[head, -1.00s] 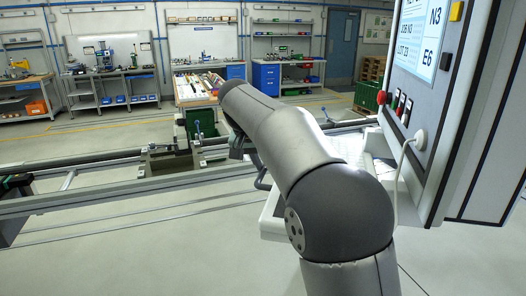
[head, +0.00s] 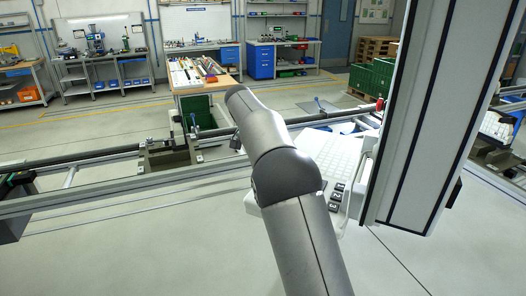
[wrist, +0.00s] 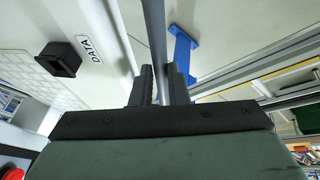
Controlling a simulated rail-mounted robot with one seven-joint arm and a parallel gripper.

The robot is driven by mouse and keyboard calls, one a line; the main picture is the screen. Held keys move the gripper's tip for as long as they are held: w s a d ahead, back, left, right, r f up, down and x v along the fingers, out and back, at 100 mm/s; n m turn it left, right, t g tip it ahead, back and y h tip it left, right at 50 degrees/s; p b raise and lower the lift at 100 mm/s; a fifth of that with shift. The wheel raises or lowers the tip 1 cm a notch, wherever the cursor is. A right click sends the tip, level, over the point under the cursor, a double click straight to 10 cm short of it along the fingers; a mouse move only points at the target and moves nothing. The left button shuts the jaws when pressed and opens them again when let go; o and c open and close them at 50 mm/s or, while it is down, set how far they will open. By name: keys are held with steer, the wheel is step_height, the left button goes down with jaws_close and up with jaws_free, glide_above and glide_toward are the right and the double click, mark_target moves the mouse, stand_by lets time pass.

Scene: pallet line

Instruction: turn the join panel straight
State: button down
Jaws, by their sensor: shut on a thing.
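The join panel (head: 425,125) stands at the right of the head view as a tall pale box with dark edge strips. Its side faces me and its screen is out of sight. A keyboard shelf (head: 330,158) juts out from its lower left. In the wrist view my gripper (wrist: 160,85) is shut on a slim grey bar (wrist: 154,30), which runs up between the fingers. A pale surface with a black socket marked DATA (wrist: 60,58) lies to the left of the bar. In the head view my arm hides the gripper.
A conveyor rail (head: 90,158) crosses behind my arm. A bench with parts (head: 205,85) and a green crate (head: 372,78) stand beyond it. A blue bracket (wrist: 182,55) stands close right of the fingers in the wrist view. Floor at the lower left is clear.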

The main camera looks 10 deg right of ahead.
steer(key=shift+r, duration=0.15)
steer(key=c, duration=1.4)
jaws_free()
steer(key=p+v, duration=0.1)
steer(key=v, duration=1.6)
steer(key=shift+a+r, duration=0.1)
